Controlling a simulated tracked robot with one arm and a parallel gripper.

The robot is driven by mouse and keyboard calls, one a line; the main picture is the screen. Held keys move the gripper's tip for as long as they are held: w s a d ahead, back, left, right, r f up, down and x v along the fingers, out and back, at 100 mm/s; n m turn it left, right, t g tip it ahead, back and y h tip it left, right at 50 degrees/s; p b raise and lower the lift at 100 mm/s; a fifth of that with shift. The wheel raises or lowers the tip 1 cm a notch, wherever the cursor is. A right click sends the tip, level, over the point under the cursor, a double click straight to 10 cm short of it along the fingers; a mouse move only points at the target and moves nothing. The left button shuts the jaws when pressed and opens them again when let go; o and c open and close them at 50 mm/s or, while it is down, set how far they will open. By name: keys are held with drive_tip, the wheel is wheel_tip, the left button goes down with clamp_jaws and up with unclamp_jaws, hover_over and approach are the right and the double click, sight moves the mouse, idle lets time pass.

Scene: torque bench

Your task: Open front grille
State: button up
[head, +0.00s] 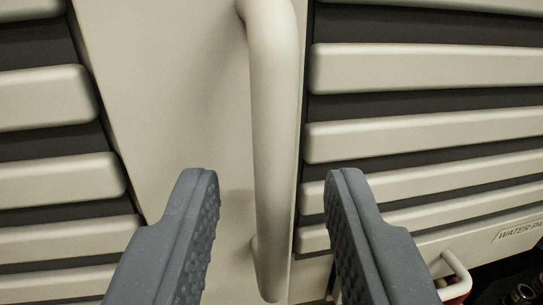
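The front grille (430,134) fills most of the head view, with pale slats and dark gaps on both sides of a flat pale panel. A pale vertical bar handle (273,130) stands out from that panel in the middle of the view. My gripper (268,185) is open, with one dark grey finger on each side of the handle in the picture. A gap shows between each finger and the handle, and neither finger appears to touch it. I cannot tell how far the fingertips are from the handle in depth.
A smaller pale handle (458,275) with a red part beside it is at the lower right. A label reading "WATER PA" (518,232) is cut off at the right edge. Dark round parts (522,292) show in the lower right corner.

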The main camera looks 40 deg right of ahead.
drive_tip(key=shift+w+d, duration=0.2)
drive_tip(key=shift+d, duration=0.05)
clamp_jaws()
drive_tip(key=shift+s, duration=0.1)
